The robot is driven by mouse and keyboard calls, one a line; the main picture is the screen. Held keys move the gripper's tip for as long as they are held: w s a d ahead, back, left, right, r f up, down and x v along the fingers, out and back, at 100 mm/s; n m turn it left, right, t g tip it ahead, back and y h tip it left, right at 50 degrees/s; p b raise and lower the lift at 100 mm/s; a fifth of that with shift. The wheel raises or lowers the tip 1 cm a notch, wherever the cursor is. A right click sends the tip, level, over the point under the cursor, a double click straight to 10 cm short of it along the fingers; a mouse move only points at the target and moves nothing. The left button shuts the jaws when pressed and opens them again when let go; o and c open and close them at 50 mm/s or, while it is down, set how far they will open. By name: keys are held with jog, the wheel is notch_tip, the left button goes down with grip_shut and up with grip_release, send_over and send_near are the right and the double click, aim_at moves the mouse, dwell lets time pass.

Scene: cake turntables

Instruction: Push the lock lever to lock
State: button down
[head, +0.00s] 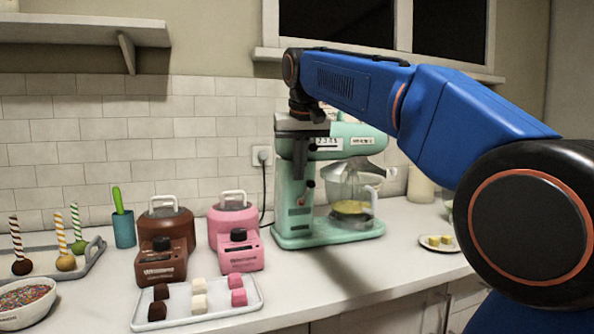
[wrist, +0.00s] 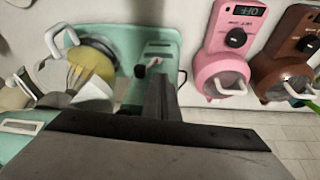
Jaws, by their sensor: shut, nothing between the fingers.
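The mint-green stand mixer (head: 294,215) stands on the counter against the tiled wall. The knob also shows in the wrist view (wrist: 140,71), just beyond and left of my fingers.
A glass bowl (head: 340,190) with yellow contents sits under the mixer head. A pink machine (head: 238,255) and a brown machine (head: 160,262) stand to its left. A tray (head: 222,308) of small cakes lies in front. A plate (head: 432,247) is at the right.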

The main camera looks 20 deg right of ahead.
jog(key=shift+r, duration=0.1)
jog(key=shift+r, duration=0.7)
jog(key=d+v, duration=0.2)
jog(key=v, duration=1)
jog(key=shift+w+d+r, duration=0.25)
jog(key=shift+w+r, duration=0.05)
jog(key=shift+r, duration=0.15)
